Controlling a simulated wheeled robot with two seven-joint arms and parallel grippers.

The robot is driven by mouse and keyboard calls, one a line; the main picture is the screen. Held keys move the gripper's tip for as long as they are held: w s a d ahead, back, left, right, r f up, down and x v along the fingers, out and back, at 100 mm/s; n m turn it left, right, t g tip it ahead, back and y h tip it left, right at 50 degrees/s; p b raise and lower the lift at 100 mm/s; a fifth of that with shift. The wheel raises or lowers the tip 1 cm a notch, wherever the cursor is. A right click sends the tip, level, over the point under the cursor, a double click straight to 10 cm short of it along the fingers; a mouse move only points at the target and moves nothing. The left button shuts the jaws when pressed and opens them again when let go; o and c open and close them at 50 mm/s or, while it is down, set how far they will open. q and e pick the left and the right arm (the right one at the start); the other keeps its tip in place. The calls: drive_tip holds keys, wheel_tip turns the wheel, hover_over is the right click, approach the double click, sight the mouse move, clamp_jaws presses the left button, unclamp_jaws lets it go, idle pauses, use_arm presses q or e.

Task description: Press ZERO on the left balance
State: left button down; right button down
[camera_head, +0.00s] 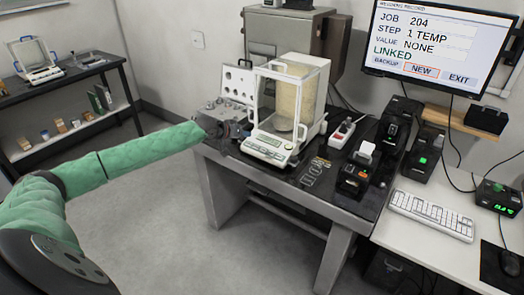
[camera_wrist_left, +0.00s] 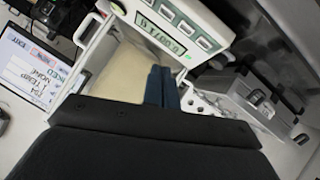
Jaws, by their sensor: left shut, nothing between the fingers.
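A white balance (camera_head: 269,148) with a glass draft shield (camera_head: 290,95) stands on the dark table. Its display and a row of buttons are on the low front panel. In the wrist view, its panel (camera_wrist_left: 172,25) shows turned over, with a lit display and several pale buttons whose labels I cannot read. My left gripper (camera_wrist_left: 162,72) is shut and empty, its dark fingers close to the panel. I cannot tell whether they touch it. In the head view, my green-sleeved left arm reaches to the balance's left side. My right gripper is out of view.
Another balance (camera_head: 38,68) stands on a shelf at far left. The floor in front is clear.

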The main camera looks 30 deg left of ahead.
sight(256, 147)
use_arm(q)
drive_tip(key=shift+w+d+r+n+t+h, duration=0.15)
drive_tip(key=shift+w+r+n+t, duration=0.15)
drive_tip(key=shift+r+n, duration=0.15)
drive_tip(key=shift+w+d+r+n+t+h, duration=0.1)
drive_tip(key=shift+w+r+n+t+h, duration=0.15)
drive_tip(key=shift+r+n, duration=0.2)
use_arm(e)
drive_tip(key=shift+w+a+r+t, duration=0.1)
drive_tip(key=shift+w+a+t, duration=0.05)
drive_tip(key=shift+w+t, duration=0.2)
use_arm(q)
drive_tip(key=shift+a+f, duration=0.15)
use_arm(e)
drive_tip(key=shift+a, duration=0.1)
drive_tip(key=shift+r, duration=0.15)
